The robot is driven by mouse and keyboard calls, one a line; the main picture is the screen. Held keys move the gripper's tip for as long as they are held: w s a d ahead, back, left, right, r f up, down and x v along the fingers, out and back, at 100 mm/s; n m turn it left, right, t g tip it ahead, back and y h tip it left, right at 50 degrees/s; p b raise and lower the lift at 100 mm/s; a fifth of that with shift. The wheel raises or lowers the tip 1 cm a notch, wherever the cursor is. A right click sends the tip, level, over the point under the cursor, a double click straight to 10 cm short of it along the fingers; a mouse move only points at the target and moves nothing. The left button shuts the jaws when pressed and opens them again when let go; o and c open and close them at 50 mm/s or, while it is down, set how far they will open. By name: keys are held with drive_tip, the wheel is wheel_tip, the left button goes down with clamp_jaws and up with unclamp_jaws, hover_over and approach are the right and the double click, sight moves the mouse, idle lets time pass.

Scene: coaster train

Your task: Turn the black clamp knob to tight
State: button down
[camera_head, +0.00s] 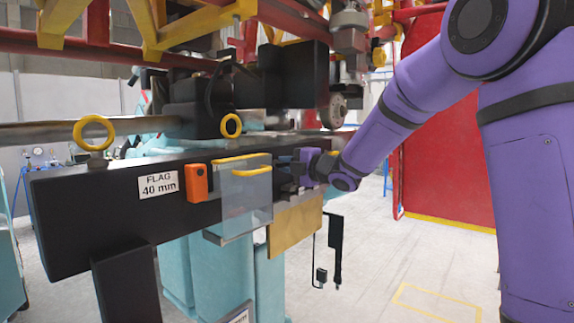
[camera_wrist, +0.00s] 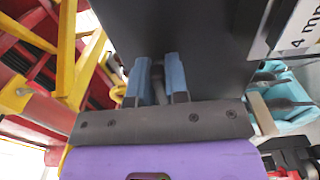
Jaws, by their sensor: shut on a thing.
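The black clamp knob (camera_wrist: 158,86) shows in the wrist view as a dark shape between my two blue fingers, against a black face. My gripper (camera_wrist: 158,70) is shut on it, one finger on each side. In the head view my gripper (camera_head: 284,165) reaches in from the right to the right end of a long black beam (camera_head: 80,205). There the knob is hidden by the fingers. I cannot read the knob's turn angle or any tight mark.
A clear panel with a yellow handle (camera_head: 247,195) hangs left of my gripper, beside an orange box (camera_head: 197,183) and a "FLAG 40 mm" label (camera_head: 158,185). A brass-coloured plate (camera_head: 295,226) is just below. A black device (camera_head: 334,248) hangs lower right. Floor at right is open.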

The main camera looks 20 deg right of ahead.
drive_tip(key=shift+f, duration=0.1)
drive_tip(key=c, duration=1.2)
unclamp_jaws()
drive_tip(key=shift+o, duration=0.2)
drive_tip(key=v, duration=1.1)
drive_tip(key=shift+w, duration=0.1)
